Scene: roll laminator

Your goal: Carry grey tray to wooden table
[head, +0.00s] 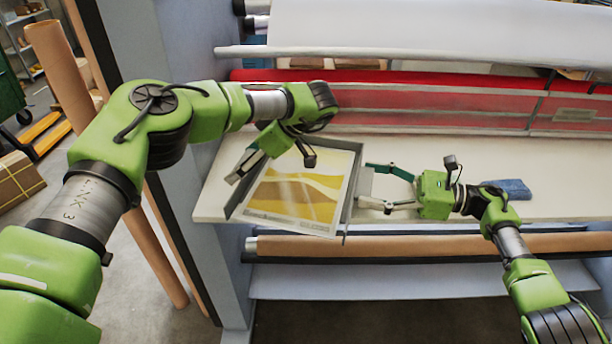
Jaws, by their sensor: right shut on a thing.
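The grey tray (351,193) is at the front of the white laminator bed, its near edge reaching the bed's front edge. A yellow and white patterned sheet (297,190) lies in it. My left gripper (243,166) is over the tray's left side. Its fingers are partly hidden by its own wrist, and I cannot tell whether it touches the rim or is open. No wooden table can be made out.
The white bed (420,148) runs right, with a blue cloth (514,189) on it behind my right wrist. Red and white rolls (420,95) stand behind. A brown roll (400,245) is below. Cardboard tubes (62,65) and a box (15,180) are at left.

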